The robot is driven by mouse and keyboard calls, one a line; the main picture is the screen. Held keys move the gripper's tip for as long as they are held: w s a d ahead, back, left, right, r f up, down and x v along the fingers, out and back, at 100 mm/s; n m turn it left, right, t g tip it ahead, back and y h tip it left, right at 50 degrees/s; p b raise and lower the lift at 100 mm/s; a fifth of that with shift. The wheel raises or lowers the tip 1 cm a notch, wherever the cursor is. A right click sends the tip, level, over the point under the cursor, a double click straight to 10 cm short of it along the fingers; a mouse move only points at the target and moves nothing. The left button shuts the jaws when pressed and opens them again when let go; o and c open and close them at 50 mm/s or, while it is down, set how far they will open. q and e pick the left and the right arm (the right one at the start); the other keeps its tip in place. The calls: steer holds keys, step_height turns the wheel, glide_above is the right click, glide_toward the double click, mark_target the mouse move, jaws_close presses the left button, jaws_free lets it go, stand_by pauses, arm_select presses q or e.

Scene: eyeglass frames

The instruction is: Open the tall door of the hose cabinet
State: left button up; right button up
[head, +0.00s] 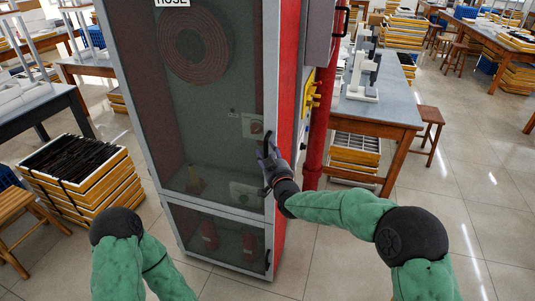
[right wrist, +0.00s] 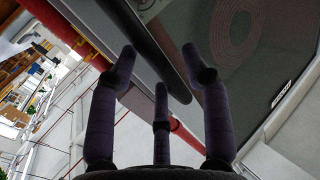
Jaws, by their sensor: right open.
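The hose cabinet stands in the middle of the head view. Its tall glass door (head: 215,120) looks shut in its grey frame, with a coiled hose (head: 196,45) behind the glass. The door's black handle (head: 267,139) is an upright bar near its right edge. My right gripper (head: 266,152) is at this handle. In the right wrist view its dark fingers (right wrist: 159,52) are spread open, with the handle (right wrist: 160,55) running between them; I cannot tell whether they touch it. My left arm shows at the bottom left of the head view, but its gripper is out of frame.
Below is a smaller glass door (head: 222,240) with its own handle (head: 267,260). A red pipe (head: 322,125) and a table (head: 385,115) stand right of the cabinet. Stacked trays (head: 85,185) stand at left. Floor at front right is clear.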

steer(key=shift+w+a, duration=0.2)
steer(key=shift+w, duration=0.45)
steer(key=shift+c, duration=0.3)
jaws_close()
